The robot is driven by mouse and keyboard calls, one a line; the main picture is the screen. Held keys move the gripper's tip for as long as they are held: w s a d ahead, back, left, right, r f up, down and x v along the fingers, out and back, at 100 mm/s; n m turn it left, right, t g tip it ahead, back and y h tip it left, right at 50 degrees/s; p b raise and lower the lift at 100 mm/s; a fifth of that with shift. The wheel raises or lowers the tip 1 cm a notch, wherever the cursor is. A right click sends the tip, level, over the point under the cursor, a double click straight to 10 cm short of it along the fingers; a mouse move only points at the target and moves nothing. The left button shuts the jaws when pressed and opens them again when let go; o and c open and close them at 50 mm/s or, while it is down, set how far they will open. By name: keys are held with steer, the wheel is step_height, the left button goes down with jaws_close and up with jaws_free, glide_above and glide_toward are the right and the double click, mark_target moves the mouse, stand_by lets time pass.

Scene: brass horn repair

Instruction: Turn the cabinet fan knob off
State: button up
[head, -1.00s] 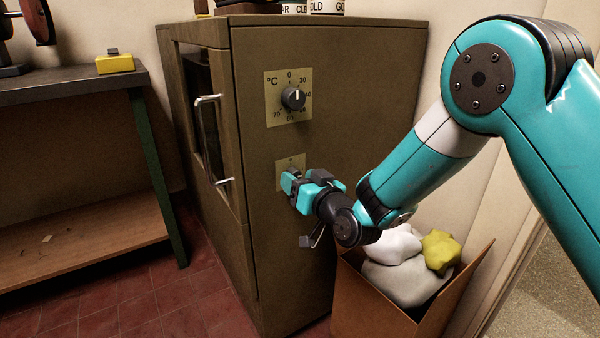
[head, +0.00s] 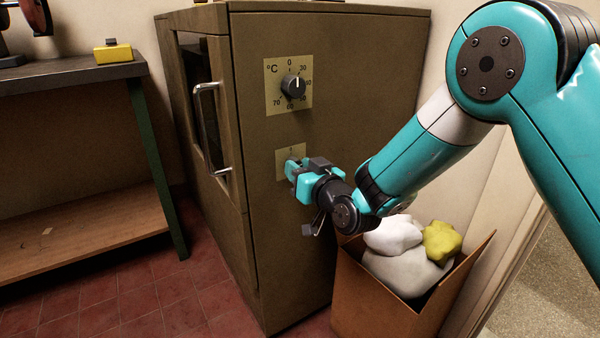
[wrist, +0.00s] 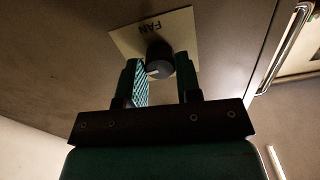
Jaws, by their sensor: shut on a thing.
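The fan knob (wrist: 160,58) is a dark round knob with a pale pointer line, on a pale plate (wrist: 124,41) lettered FAN in the wrist view. It sits between the tips of my gripper's two fingers (wrist: 160,70), which are shut on it. In the head view my gripper (head: 293,170) is at the lower plate (head: 284,153) on the side of the brown cabinet (head: 262,215) and hides the fan knob there. The plate's other markings are hidden or too small to read.
A temperature knob (head: 293,87) on a numbered plate is above my gripper. The cabinet door has a metal handle (head: 208,130). An open box (head: 375,300) with white and yellow lumps stands below my arm. A workbench (head: 70,72) is at left.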

steer(key=shift+n+b, duration=6.9)
steer(key=shift+n, duration=1.5)
steer(key=o, duration=0.9)
steer(key=v, duration=1.7)
steer(key=shift+s+d, duration=0.15)
steer(key=shift+s, duration=0.05)
